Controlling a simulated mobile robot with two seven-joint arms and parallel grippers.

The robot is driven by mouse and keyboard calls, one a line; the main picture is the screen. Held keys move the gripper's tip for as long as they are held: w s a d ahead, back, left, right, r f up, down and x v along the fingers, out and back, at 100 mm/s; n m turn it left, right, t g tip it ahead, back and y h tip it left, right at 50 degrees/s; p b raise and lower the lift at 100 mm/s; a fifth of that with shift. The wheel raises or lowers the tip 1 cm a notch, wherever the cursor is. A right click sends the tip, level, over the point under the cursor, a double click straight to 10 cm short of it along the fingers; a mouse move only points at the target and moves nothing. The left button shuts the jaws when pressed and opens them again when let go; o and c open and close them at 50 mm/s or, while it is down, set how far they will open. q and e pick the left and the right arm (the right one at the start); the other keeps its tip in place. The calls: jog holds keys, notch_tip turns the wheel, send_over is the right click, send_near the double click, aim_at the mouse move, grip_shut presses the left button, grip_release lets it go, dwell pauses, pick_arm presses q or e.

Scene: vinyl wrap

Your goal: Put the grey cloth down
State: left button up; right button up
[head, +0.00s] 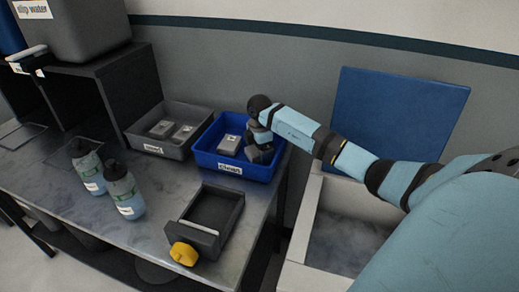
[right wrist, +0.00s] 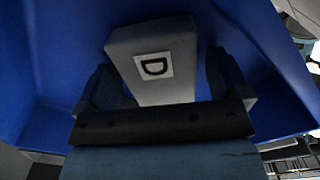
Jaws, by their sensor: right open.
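The grey cloth (right wrist: 155,60) looks like a pale grey block with a "D" label in the right wrist view. It lies in the blue bin (head: 232,171), which is labelled "clean". A pale grey piece, likely this cloth (head: 231,143), shows in the bin in the head view. My right gripper (head: 260,154) is open and reaches down inside the bin, at its right side. In the right wrist view its fingers (right wrist: 162,88) stand either side of the cloth's near part; I cannot tell whether they touch it. My left gripper is out of view.
A grey bin (head: 151,145) with grey pieces stands left of the blue bin. In front are a dark tray (head: 213,211) with a yellow part (head: 184,254), and two bottles (head: 123,190). A blue panel (head: 392,125) stands behind a white basin (head: 303,225).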

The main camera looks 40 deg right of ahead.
notch_tip(320, 180, up, 12)
jog(key=p, duration=0.1)
jog(key=shift+r, duration=0.15)
jog(key=shift+s, duration=0.1)
dwell(0.6)
